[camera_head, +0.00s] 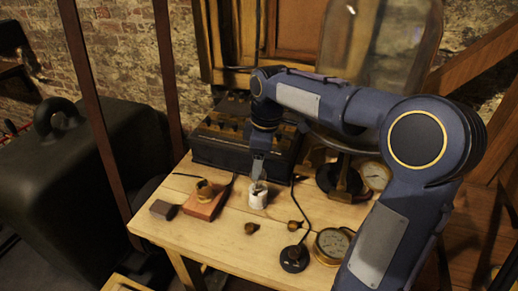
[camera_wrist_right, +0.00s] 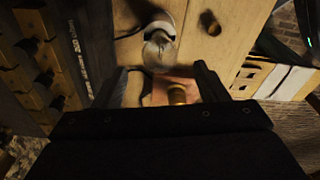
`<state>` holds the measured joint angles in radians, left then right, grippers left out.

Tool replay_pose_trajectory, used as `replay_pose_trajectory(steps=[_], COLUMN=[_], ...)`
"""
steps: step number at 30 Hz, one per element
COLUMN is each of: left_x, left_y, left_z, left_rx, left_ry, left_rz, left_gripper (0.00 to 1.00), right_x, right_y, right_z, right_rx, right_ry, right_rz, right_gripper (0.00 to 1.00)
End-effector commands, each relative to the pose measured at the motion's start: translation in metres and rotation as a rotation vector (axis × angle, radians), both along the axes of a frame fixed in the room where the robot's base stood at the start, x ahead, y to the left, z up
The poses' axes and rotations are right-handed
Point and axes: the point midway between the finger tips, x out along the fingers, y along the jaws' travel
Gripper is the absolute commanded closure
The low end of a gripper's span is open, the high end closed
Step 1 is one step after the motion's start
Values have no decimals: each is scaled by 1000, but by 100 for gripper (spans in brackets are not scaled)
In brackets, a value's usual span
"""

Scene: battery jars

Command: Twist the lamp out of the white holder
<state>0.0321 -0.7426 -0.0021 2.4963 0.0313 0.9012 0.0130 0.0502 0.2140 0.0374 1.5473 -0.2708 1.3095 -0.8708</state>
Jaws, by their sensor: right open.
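The white holder (camera_head: 258,199) stands upright on the wooden table, just below my right gripper (camera_head: 257,175) in the head view. In the right wrist view the holder (camera_wrist_right: 163,22) is near the top, and what looks like the clear glass lamp (camera_wrist_right: 158,50) shows at it. My right gripper (camera_wrist_right: 160,80) is open, with its two fingers apart and nothing held between them. The lamp lies just beyond the fingertips in that view; contact cannot be made out. My left gripper is not in view.
A reddish block with a brass socket (camera_head: 204,189) and a dark block (camera_head: 163,209) lie left of the holder. A small brass piece (camera_head: 251,228), a round black base (camera_head: 294,258) and gauges (camera_head: 333,243) are nearby. A dark box (camera_head: 240,147) stands behind.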

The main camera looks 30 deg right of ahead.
Motion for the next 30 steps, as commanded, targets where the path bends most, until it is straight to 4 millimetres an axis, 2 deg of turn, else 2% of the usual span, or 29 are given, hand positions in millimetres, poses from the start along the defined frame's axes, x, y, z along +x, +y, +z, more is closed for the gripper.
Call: replay_pose_trajectory(steps=[1, 6, 17, 30], left_x=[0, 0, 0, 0], left_y=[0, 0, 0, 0], left_z=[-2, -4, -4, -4], left_rx=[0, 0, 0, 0], left_ry=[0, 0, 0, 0], left_rz=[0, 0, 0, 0], left_gripper=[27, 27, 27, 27], right_x=[0, 1, 2, 2], right_y=[1, 2, 3, 3], right_z=[-10, -27, -32, -32], right_rx=[-1, 0, 0, 1], right_ry=[4, 1, -1, 0], right_rz=[0, -1, -2, -2], right_gripper=[34, 34, 34, 86])
